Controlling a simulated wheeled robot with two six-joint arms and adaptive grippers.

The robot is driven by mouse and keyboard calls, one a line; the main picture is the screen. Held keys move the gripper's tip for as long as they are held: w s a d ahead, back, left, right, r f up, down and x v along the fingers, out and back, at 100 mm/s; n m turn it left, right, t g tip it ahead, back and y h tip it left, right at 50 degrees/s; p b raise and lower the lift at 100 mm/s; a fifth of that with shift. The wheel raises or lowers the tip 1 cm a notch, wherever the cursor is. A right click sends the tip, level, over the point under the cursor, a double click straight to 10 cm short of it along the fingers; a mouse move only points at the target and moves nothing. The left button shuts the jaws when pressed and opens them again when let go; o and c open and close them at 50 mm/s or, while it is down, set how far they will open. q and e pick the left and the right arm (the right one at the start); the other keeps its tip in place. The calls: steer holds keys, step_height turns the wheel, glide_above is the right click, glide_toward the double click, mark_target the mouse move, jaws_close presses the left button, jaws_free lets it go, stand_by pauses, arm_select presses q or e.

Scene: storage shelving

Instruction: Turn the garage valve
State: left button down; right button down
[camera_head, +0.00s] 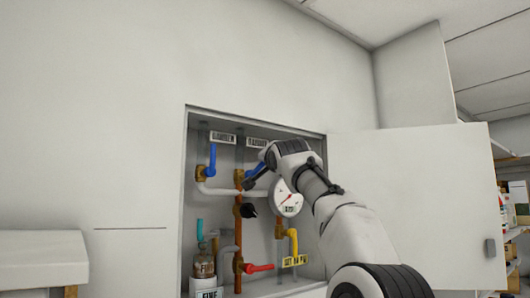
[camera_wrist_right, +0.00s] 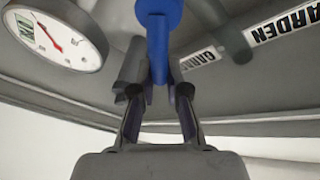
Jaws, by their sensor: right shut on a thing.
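An open wall cabinet (camera_head: 188,200) holds pipes and several valves. My right gripper (camera_head: 258,176) reaches into its upper part, at a blue valve handle (camera_head: 250,183). In the wrist view my right gripper (camera_wrist_right: 160,95) has its two fingers closed on either side of the blue valve handle (camera_wrist_right: 158,42). A label beside this handle (camera_wrist_right: 199,60) shows letters like "GARA", the rest hidden. Another label (camera_wrist_right: 287,22) shows "ARDEN". A second blue handle (camera_head: 212,160) stands upright to the left. My left gripper is not in view.
A round white gauge (camera_head: 288,198) is right beside my right wrist; it also shows in the wrist view (camera_wrist_right: 58,38). The cabinet door (camera_head: 420,200) stands open at right.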

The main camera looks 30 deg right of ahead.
steer(key=shift+w+d+f+m+g+y+p, duration=0.1)
steer(key=shift+d+f+m+g+y+p, duration=0.2)
steer(key=shift+f+m+g+p, duration=0.7)
steer(key=shift+d+f+m+g+y+p, duration=0.2)
steer(key=shift+f+m, duration=0.25)
steer(key=shift+m, duration=1.15)
steer(key=shift+w+d+f+m+g+y+p, duration=0.15)
steer(key=shift+d+f+m+g+p, duration=0.35)
steer(key=shift+m, duration=0.8)
steer(key=shift+s+a+f, duration=0.1)
steer(key=shift+a+f, duration=0.05)
steer(key=shift+f, duration=0.1)
steer(key=c, duration=1.4)
jaws_free()
steer(key=shift+o, duration=1.2)
steer(key=shift+w+a, duration=0.1)
steer(key=shift+w, duration=0.1)
steer(key=v, duration=0.6)
steer(key=shift+s+a, duration=0.25)
steer(key=shift+a, duration=0.05)
